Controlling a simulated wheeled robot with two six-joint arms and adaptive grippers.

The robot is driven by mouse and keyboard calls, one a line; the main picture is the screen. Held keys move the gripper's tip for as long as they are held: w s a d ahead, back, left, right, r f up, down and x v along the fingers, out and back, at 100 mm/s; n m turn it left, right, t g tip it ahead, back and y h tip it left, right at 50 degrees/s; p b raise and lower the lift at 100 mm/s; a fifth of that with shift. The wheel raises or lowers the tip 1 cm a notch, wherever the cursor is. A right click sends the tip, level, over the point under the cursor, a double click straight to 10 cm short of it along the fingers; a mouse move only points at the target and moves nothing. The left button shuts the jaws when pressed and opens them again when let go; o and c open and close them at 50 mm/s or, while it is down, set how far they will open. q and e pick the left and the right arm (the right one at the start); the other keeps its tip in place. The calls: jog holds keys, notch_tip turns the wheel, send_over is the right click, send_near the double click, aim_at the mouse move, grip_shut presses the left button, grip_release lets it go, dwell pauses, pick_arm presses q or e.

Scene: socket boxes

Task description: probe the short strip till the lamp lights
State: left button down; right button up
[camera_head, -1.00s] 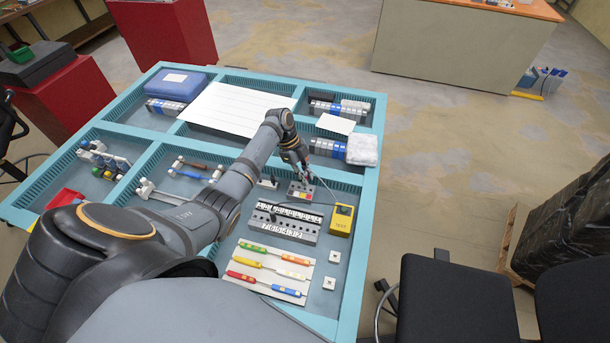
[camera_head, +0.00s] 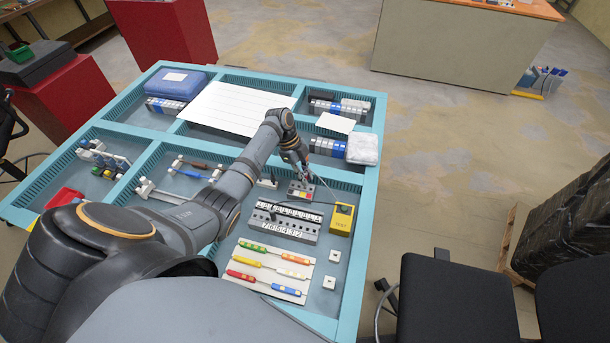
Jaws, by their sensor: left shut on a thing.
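A short grey strip (camera_head: 297,194) with red and yellow patches on its front lies right of the table's middle. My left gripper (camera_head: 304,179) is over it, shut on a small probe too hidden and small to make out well. I cannot tell whether its tip touches the strip. A thin cable runs from the gripper to the yellow tester box (camera_head: 341,222), marked TEST, at the right. I cannot make out a lit lamp on it. A longer grey strip (camera_head: 283,234) with white numbered tags lies nearer me. My right gripper is not in view.
A white board (camera_head: 240,271) with coloured rods lies nearest, beside two small white blocks (camera_head: 334,256). Teal walls (camera_head: 362,240) divide the table. Several rows of blocks, a blue case (camera_head: 180,84) and a white pad (camera_head: 362,149) sit farther back.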

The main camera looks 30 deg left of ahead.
pick_arm(q)
jog(key=shift+f+b, duration=0.55)
jog(key=shift+f, duration=0.2)
jog(key=c, duration=1.2)
grip_release()
